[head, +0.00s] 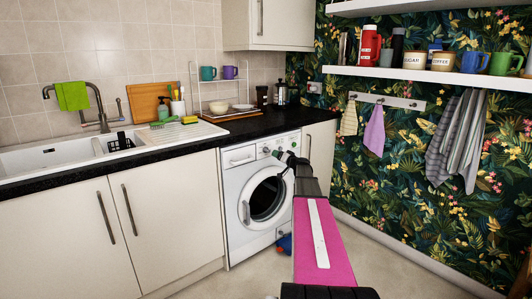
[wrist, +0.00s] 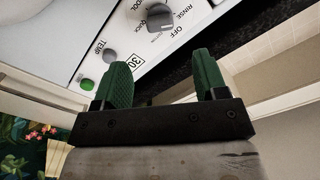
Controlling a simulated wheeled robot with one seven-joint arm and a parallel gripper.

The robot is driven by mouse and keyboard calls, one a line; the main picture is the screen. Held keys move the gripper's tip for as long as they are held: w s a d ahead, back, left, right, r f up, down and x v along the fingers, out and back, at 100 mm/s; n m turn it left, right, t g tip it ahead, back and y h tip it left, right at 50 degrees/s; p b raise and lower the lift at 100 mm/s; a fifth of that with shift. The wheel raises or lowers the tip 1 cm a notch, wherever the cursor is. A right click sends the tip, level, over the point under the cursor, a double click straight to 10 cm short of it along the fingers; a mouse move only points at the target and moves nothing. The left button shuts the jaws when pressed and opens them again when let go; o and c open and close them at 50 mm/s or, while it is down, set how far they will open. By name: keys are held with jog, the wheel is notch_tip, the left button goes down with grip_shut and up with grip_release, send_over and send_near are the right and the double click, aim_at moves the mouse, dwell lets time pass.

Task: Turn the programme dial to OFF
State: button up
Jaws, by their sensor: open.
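The programme dial (wrist: 160,16) is a grey knob at the top of the wrist view, on the white panel of the washing machine (head: 235,205). Printed words around it include RINSE, OFF and QUICK; OFF lies just below and right of it. I cannot tell for sure which word it points to. My gripper (wrist: 163,76) has two green fingers spread apart with nothing between them. The dial lies beyond the fingertips, apart from them. In the head view my gripper (head: 284,156) is in front of the machine's upper right panel and covers part of it.
A smaller grey TEMP knob (wrist: 110,56) and a green button (wrist: 87,84) sit left of the dial in the wrist view. The black worktop (head: 262,124) overhangs just above the panel. Cream cupboards (head: 167,215) flank the machine; the floor in front is mostly clear.

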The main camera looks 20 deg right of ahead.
aim_at(269, 151)
jog(key=x, duration=0.9)
jog(key=shift+w+a, duration=0.1)
jog(key=shift+w, duration=0.15)
jog(key=c, duration=0.9)
